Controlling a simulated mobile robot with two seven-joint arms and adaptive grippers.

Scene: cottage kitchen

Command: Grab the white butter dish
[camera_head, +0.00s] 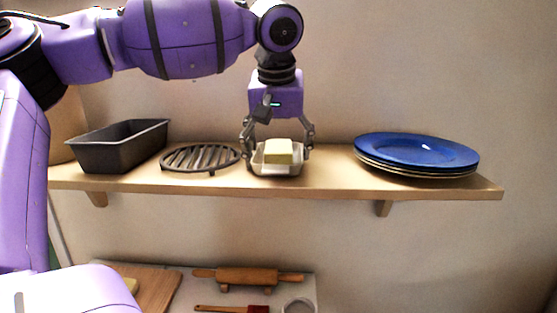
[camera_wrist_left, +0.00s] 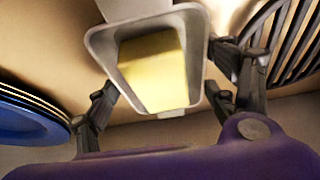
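The white butter dish (camera_head: 277,170) sits on the wooden shelf with a yellow block of butter (camera_head: 278,150) in it. In the left wrist view the dish (camera_wrist_left: 194,70) appears close up, with the butter (camera_wrist_left: 152,72) inside. My left gripper (camera_head: 278,150) points down over the dish from above. Its fingers are spread wide, one at the left side and one at the right side of the dish. The fingertips are very close to the dish walls; I cannot tell whether they touch. My right gripper is not in view.
The shelf (camera_head: 330,182) also holds a round dark metal trivet (camera_head: 200,157) just left of the dish, a dark loaf pan (camera_head: 118,148) farther left, and stacked blue plates (camera_head: 418,152) at the right. Below are a rolling pin (camera_head: 248,276) and a wooden board (camera_head: 155,287).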

